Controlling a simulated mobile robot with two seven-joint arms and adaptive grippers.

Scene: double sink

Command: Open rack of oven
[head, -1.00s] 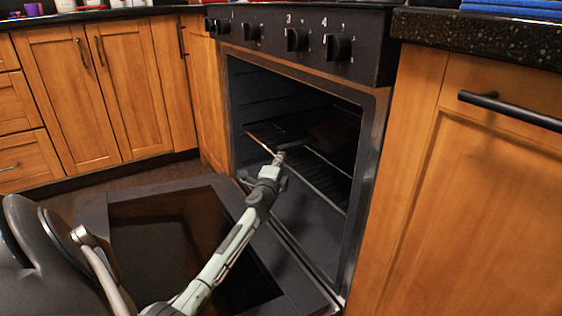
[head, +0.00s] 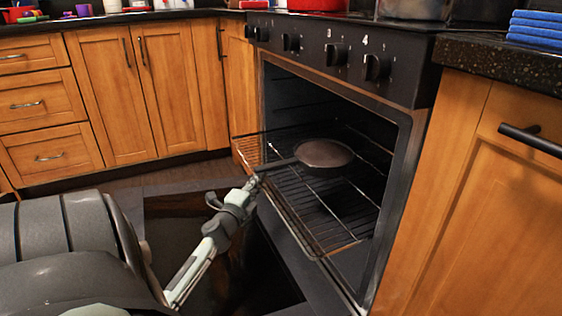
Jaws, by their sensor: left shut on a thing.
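The oven rack (head: 318,218) is a wire grid and sticks out of the oven's open front, above the lowered door. A dark round pan (head: 324,153) lies on it, its handle pointing toward my left gripper. My left gripper (head: 257,174) is shut on the rack at its front edge, close to the end of the pan handle. The fingertips are small and overlap the handle's end, so the exact contact is hard to see. The oven (head: 345,48) has a black control panel with knobs. My right gripper is not in view.
The oven door (head: 270,275) is lowered, partly hidden under my left arm and the rack. Wooden cabinets (head: 100,90) stand at the left, and another cabinet (head: 480,200) with a black handle is close on the right. Blue cloths (head: 540,28) lie on the right counter.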

